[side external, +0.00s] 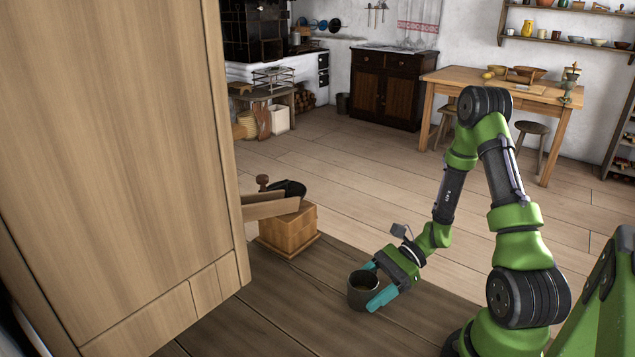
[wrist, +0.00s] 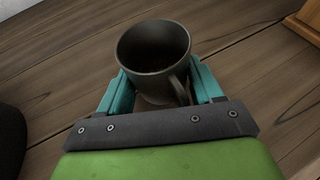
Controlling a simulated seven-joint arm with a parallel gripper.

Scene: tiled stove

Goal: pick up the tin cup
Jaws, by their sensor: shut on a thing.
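The tin cup (side external: 360,291) is dark grey and stands upright, low over or on the dark wooden surface. I cannot tell whether it touches the wood. My gripper (side external: 376,284) reaches down to it from the right, with one teal finger on each side of the cup. In the wrist view the cup (wrist: 152,52) shows its open rim and dark inside, and its handle points toward the gripper palm. The teal fingers of my gripper (wrist: 158,90) are shut on the cup's sides. The fingertips are partly hidden behind the cup.
A wooden box (side external: 289,228) with a dark bowl-like top stands behind and left of the cup. A tall wooden cabinet (side external: 110,150) fills the left side. The dark planks (side external: 290,300) around the cup are clear. A table (side external: 500,85) stands far back.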

